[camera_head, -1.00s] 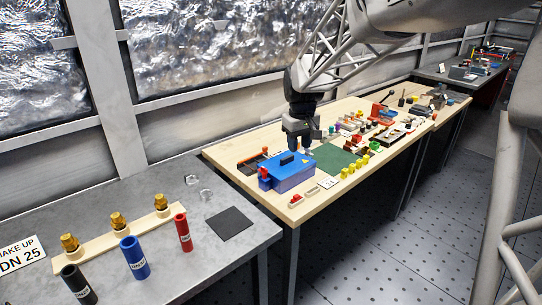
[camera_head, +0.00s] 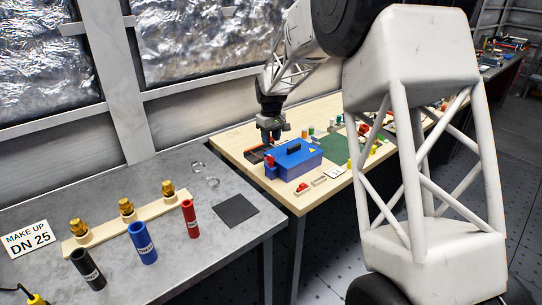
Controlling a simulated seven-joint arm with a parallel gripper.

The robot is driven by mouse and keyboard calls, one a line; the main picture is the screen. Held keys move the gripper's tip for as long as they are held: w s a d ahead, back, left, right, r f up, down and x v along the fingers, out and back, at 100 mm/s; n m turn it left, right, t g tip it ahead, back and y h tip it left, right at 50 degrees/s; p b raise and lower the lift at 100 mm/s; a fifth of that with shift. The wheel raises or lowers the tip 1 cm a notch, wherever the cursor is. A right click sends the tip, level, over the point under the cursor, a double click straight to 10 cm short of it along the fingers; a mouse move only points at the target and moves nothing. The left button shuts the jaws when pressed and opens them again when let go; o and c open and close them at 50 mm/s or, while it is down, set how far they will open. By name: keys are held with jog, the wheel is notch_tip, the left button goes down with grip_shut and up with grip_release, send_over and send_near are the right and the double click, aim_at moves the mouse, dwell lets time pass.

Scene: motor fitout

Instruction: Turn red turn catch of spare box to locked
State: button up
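The blue spare box (camera_head: 300,163) stands closed on the wooden bench, with a dark handle and a yellow warning mark on its lid. A small red part (camera_head: 269,160), which looks like the red turn catch, is at the box's left end. Its turn angle is too small to read. My gripper (camera_head: 271,139) points down just above and behind the box's left end, close to the red part. I cannot tell whether it touches anything. Its fingers are small and dark, so their opening is unclear.
The wooden bench (camera_head: 233,144) also holds small red and pale parts in front of the box and a green mat (camera_head: 333,145) to its right. The grey table (camera_head: 185,255) bears brass fittings, coloured tubes and a dark pad (camera_head: 236,210). My arm hides much of the right side.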

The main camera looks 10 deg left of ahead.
aim_at(271, 156)
jog(key=shift+f, duration=0.1)
dwell(0.3)
jog(key=shift+f, duration=3.8)
grip_shut()
